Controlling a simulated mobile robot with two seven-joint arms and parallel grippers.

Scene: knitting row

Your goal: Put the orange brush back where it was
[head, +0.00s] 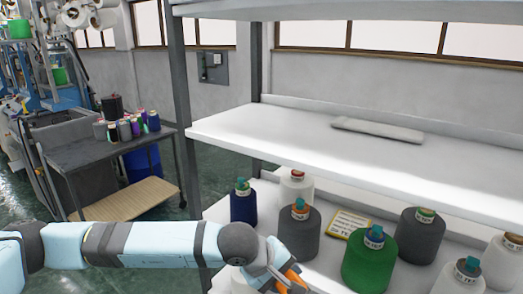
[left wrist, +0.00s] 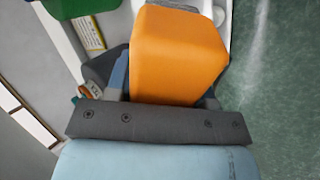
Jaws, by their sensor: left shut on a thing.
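My left gripper (head: 286,278) is shut on the orange brush (head: 294,276), at the bottom middle of the head view, in front of the lower shelf (head: 325,265). Only a small part of the brush shows there between the fingers. In the left wrist view the brush (left wrist: 178,52) is a large orange block that hides most of the fingers. I cannot tell whether it touches anything below. My right gripper is not in view.
Several yarn cones stand on the lower shelf, including a navy one (head: 243,205), a grey one (head: 300,233) and a green one (head: 370,260). A yellow-labelled packet (head: 349,224) lies among them. The upper shelf (head: 290,130) is mostly clear, with a flat grey item (head: 378,130).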

